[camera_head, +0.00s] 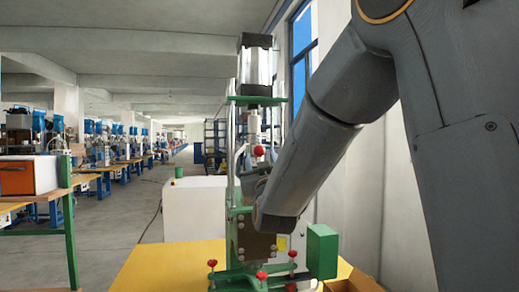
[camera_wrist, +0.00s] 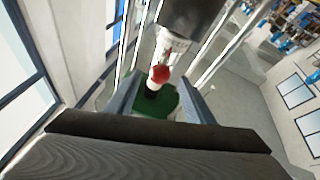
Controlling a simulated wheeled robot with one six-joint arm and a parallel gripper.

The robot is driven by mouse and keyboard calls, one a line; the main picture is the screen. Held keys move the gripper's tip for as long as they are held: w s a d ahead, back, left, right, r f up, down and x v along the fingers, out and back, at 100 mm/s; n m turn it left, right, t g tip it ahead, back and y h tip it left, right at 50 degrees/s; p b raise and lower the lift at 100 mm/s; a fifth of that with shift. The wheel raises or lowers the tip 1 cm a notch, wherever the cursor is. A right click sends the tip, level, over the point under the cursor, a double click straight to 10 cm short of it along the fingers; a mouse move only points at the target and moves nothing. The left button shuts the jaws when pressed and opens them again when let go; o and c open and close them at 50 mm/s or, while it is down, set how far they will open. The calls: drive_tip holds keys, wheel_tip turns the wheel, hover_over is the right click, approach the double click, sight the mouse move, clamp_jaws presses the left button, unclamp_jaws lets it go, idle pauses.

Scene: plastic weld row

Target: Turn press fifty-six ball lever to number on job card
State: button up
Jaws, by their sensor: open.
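The press (camera_head: 238,180) stands on a yellow table, with green plates and a black and silver cylinder on top. A red ball (camera_head: 259,151) sits at its mid-height, beside the white rod. In the wrist view a red ball (camera_wrist: 160,74) with a dark stem shows below a white cylinder with small markings too blurred to read. My gripper (camera_wrist: 160,80) is open, with one finger on each side of that ball in the picture; I cannot tell whether they touch it. In the head view my gripper's tips are hidden behind my arm. I make out no readable job card.
Several more red knobs, one of them at the left (camera_head: 212,264), stand around the green base. A green box (camera_head: 322,251) is at the press's right. The yellow table (camera_head: 160,268) is clear at the left. A white cabinet (camera_head: 192,212) stands behind, and the aisle is open.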

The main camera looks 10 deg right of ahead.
sight(260, 154)
drive_tip(key=shift+p+x, duration=0.95)
drive_tip(key=shift+x, duration=1.6)
clamp_jaws()
